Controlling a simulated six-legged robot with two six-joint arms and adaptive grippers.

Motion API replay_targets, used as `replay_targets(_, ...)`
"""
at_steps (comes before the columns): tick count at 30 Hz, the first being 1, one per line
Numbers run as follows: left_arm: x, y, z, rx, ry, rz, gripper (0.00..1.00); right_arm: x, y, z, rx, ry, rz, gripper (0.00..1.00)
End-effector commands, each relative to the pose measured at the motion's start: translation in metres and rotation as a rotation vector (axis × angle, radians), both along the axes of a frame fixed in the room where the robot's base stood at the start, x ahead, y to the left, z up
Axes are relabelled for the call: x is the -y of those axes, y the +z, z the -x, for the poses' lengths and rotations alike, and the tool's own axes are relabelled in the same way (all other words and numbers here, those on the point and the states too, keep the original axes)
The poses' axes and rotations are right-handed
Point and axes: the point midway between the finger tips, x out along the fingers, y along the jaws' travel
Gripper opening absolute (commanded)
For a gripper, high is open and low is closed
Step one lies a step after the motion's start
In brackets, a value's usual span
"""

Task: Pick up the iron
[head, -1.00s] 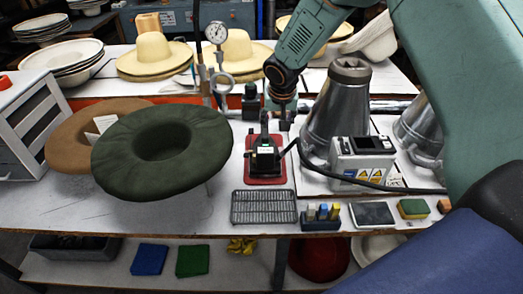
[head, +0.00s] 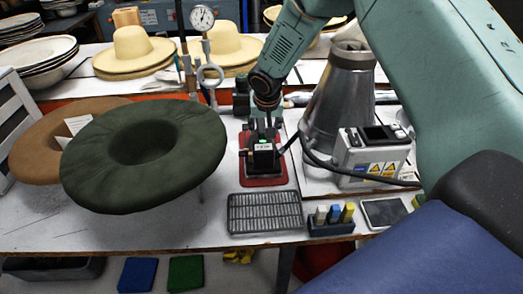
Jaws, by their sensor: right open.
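The iron (head: 263,157) is a small black device with a little green-lit display. It sits on a red mat (head: 266,181) near the middle of the table. My right arm reaches in from the upper right. Its gripper (head: 264,122) points down directly above and behind the iron, with dark fingers close to its top. The fingers are small and dark against the iron, so I cannot tell whether they touch it. A black cable runs from near the iron toward a grey control box. My left gripper is not in view.
A green hat (head: 143,157) on a stand is left of the iron. A metal cone (head: 335,110) and the control box (head: 373,157) stand to its right. A wire rack (head: 264,213) and a block holder (head: 331,222) lie in front. A dial gauge (head: 202,18) rises behind.

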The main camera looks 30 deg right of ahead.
Motion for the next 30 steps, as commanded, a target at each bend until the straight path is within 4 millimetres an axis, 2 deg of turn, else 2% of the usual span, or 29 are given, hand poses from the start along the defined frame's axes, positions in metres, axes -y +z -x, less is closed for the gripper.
replay_targets(12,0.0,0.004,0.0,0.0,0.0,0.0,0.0,0.003,-0.045,-0.021,-0.001,0.0,0.0,0.52)
replay_targets(21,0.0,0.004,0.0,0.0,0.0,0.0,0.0,0.004,-0.049,-0.025,0.0,0.0,0.0,0.52)
replay_targets(30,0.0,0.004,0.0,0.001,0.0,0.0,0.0,0.004,-0.049,-0.025,0.0,0.0,0.0,0.28)
